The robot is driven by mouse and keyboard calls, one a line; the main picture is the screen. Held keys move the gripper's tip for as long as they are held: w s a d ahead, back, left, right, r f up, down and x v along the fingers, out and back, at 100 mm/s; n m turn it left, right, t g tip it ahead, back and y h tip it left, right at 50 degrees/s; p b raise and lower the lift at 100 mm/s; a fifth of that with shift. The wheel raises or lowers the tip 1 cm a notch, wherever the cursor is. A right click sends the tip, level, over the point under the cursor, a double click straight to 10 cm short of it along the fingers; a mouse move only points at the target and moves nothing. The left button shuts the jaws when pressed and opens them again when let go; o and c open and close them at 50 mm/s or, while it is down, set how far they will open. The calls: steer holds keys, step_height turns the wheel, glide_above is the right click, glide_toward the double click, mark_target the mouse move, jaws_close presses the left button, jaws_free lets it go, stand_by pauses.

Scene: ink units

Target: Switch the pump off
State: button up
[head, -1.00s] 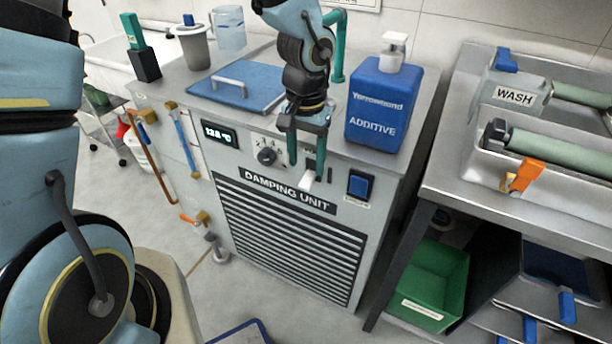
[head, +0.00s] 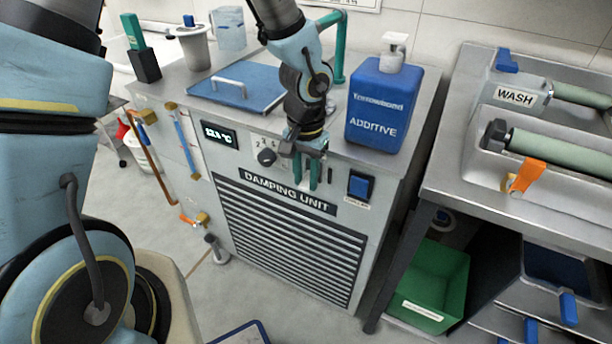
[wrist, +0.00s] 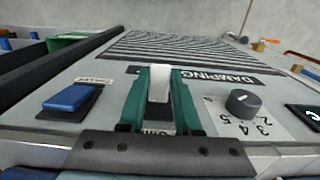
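The damping unit (head: 290,240) is a grey cabinet with a control panel on its front. A white lever (wrist: 159,84) on the panel shows in the wrist view between my two green fingers. In the head view my gripper (head: 307,181) is in front of the panel and hides the lever. The fingers are close together, one on each side of the lever, and look closed on it.
A blue rocker switch (head: 359,187) sits right of the lever, and a black dial (head: 267,156) left of it. The blue additive bottle (head: 379,105) and a blue lid (head: 237,88) are on top. A steel wash sink (head: 470,180) stands to the right.

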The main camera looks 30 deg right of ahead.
jaws_close()
steer(key=shift+f, duration=0.1)
steer(key=b, duration=0.2)
steer(key=shift+f+h+b, duration=0.3)
steer(key=shift+b, duration=0.05)
steer(key=shift+t+h+b, duration=0.4)
steer(key=shift+b, duration=0.7)
steer(key=shift+r, duration=0.1)
steer(key=o, duration=0.6)
jaws_free()
steer(key=shift+c, duration=0.2)
steer(key=shift+r, duration=0.1)
step_height(320, 180, up, 11)
steer(key=a+p, duration=0.1)
steer(key=p, duration=0.1)
steer(key=shift+s+a+f, duration=0.2)
steer(key=shift+s, duration=0.25)
